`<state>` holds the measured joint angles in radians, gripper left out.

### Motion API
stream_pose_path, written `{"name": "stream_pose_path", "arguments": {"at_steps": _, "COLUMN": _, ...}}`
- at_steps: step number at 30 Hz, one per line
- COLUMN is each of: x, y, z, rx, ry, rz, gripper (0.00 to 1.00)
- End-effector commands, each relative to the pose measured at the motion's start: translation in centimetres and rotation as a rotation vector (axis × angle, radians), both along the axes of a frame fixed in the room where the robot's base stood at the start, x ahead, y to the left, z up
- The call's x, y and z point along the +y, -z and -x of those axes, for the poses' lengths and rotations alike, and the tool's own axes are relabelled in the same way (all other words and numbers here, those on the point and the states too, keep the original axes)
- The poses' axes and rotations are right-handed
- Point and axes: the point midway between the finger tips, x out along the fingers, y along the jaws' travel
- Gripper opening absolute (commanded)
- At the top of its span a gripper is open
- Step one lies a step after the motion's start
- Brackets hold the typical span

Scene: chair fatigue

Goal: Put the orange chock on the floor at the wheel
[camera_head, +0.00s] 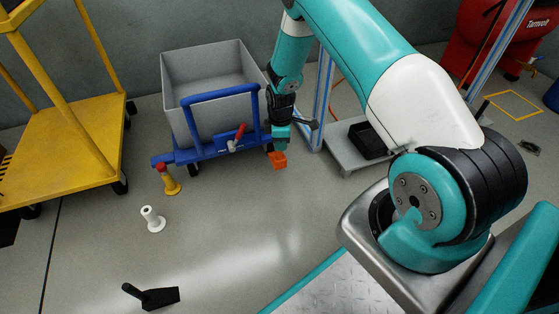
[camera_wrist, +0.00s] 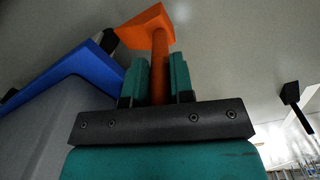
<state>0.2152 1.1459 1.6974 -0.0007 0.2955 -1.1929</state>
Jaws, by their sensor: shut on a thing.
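The orange chock (camera_head: 279,160) hangs from my gripper (camera_head: 281,148) beside the right front corner of the blue cart. In the wrist view, the gripper's two teal fingers (camera_wrist: 157,85) are shut on the chock's upright stem, and the chock's wide wedge end (camera_wrist: 143,26) points away from the gripper. The blue cart (camera_head: 216,148) carries a grey bin (camera_head: 208,108). A dark wheel (camera_head: 194,170) shows under its front edge. Another dark wheel (camera_head: 269,147) is partly visible close to the chock. I cannot tell whether the chock touches the floor.
A yellow-and-red post (camera_head: 170,182), a white spool (camera_head: 152,220) and a black wedge with a handle (camera_head: 155,297) stand on the floor in front. A yellow trolley (camera_head: 70,150) is at left. A grey platform with a black tray (camera_head: 366,140) is at right. The middle floor is clear.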

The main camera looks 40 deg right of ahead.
Motion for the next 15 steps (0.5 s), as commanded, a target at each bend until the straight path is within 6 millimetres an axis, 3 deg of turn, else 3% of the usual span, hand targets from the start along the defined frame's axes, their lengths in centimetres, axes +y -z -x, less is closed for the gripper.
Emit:
{"name": "stream_pose_path", "arguments": {"at_steps": 1, "x": -0.1, "y": 1.4, "z": 0.2, "rx": 0.004, "ry": 0.002, "rz": 0.000, "gripper": 0.00}}
{"name": "stream_pose_path", "arguments": {"at_steps": 8, "x": -0.1, "y": 2.6, "z": 0.2, "rx": 0.002, "ry": 0.001, "rz": 0.000, "gripper": 0.00}}
{"name": "stream_pose_path", "arguments": {"at_steps": 15, "x": -0.1, "y": 6.2, "z": 0.0, "rx": 0.000, "ry": 0.001, "rz": 0.000, "gripper": 0.00}}
